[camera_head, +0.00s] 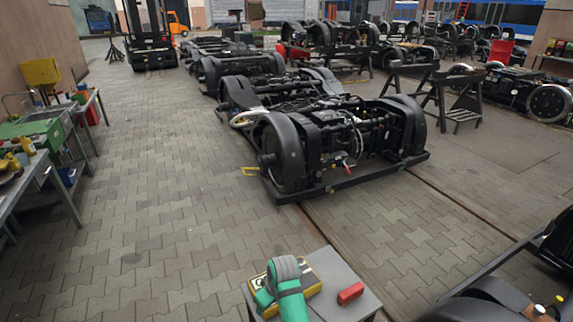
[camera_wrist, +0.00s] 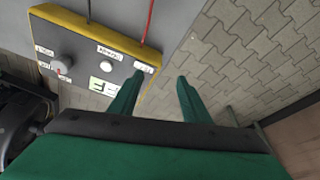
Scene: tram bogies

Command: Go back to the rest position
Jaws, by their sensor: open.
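My gripper (camera_wrist: 157,84) shows in the wrist view with two green fingers spread apart and nothing between them. In the head view, my green and grey arm end (camera_head: 287,283) is low in the middle, in front of a yellow-sided box (camera_head: 316,287) on a small grey table (camera_head: 340,270). In the wrist view, the box's grey panel (camera_wrist: 85,65) carries a round knob, white labels and a red lead. My left finger overlaps the panel's edge in that view; I cannot tell whether they touch. In the head view the fingertips are hard to make out.
A workbench (camera_head: 45,150) with tools is at the left. The paved floor (camera_head: 160,190) between bench and bogies is clear.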

